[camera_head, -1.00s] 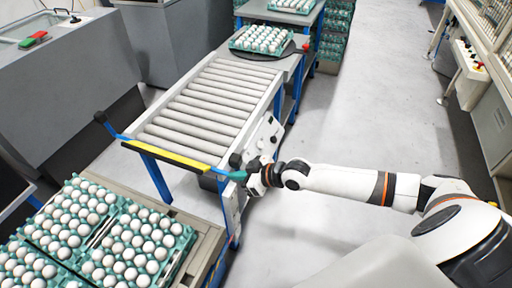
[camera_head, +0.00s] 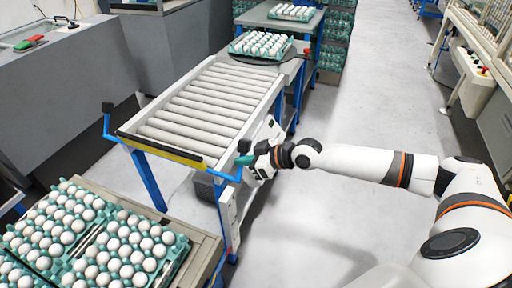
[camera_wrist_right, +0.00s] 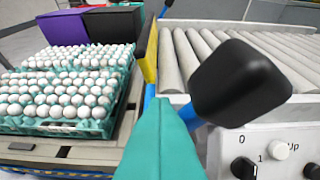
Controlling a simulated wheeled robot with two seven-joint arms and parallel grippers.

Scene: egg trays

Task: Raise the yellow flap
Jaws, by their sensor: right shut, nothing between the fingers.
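The yellow flap (camera_head: 172,153) is a narrow yellow strip across the near end of the roller conveyor. In the right wrist view it shows edge-on (camera_wrist_right: 150,48). At its left end a blue lever (camera_head: 106,125) with a black knob (camera_head: 107,107) stands nearly upright. My right gripper (camera_head: 245,160), with teal fingers, is shut and empty at the flap's right end, beside the right lever. In the right wrist view the right lever's black knob (camera_wrist_right: 240,82) is just right of the teal fingertips (camera_wrist_right: 160,125). Whether they touch is unclear. My left gripper is not in view.
The roller conveyor (camera_head: 205,105) is empty; egg trays (camera_head: 262,45) stand beyond it. More egg trays (camera_head: 85,235) lie on a table at the near left. A control panel with knobs (camera_wrist_right: 280,150) is close to my right gripper. The floor (camera_head: 350,100) to the right is clear.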

